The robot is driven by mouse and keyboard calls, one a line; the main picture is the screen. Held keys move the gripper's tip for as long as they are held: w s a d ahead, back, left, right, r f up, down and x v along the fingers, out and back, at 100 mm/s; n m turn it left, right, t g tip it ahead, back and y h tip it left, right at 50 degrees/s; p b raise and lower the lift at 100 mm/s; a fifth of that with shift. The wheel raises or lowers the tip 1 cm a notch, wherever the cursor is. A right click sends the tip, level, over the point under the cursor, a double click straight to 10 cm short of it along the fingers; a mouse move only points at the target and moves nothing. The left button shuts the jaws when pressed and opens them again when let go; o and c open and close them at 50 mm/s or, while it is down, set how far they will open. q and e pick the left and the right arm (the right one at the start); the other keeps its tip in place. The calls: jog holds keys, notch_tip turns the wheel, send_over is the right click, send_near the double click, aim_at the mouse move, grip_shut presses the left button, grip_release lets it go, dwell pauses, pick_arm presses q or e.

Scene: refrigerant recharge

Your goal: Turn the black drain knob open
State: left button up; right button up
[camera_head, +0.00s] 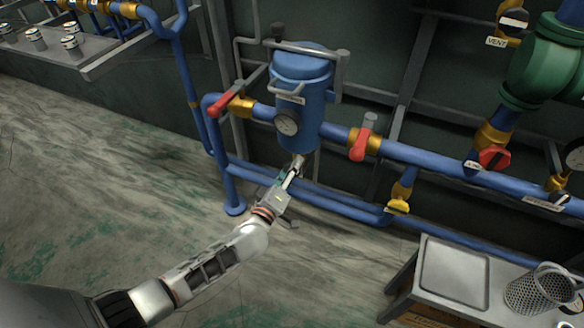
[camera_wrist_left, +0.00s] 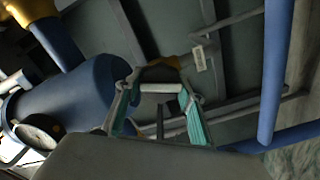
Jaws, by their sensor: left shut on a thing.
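The black drain knob (camera_wrist_left: 158,73) shows in the left wrist view, between the fingertips of my left gripper (camera_wrist_left: 158,90). The two teal-padded fingers are on either side of it and shut on it. In the head view my left gripper (camera_head: 294,172) reaches up to the underside of the blue vessel (camera_head: 300,85), and the knob is hidden there. How far the knob is turned cannot be told. A small white label (camera_wrist_left: 199,58) hangs close by the knob. My right gripper is in neither view.
Blue pipes run along the wall, with a red-handled valve (camera_head: 362,143) right of the vessel and another red handle (camera_head: 226,103) left of it. A gauge (camera_head: 287,122) sits on the vessel's front. A cart (camera_head: 428,303) with a wire basket (camera_head: 540,290) stands lower right. The floor on the left is clear.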

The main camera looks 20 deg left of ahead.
pick_arm(q)
jog(key=shift+f+n, duration=0.25)
jog(key=shift+n, duration=0.55)
jog(key=shift+n+b, duration=0.3)
jog(key=shift+n, duration=0.6)
jog(key=shift+r+n, duration=0.1)
jog(key=shift+n, duration=0.5)
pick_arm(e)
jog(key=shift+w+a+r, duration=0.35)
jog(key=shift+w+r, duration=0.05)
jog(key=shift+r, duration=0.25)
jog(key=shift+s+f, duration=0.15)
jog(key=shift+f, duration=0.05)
pick_arm(q)
jog(key=o, duration=1.1)
jog(key=shift+o, duration=0.2)
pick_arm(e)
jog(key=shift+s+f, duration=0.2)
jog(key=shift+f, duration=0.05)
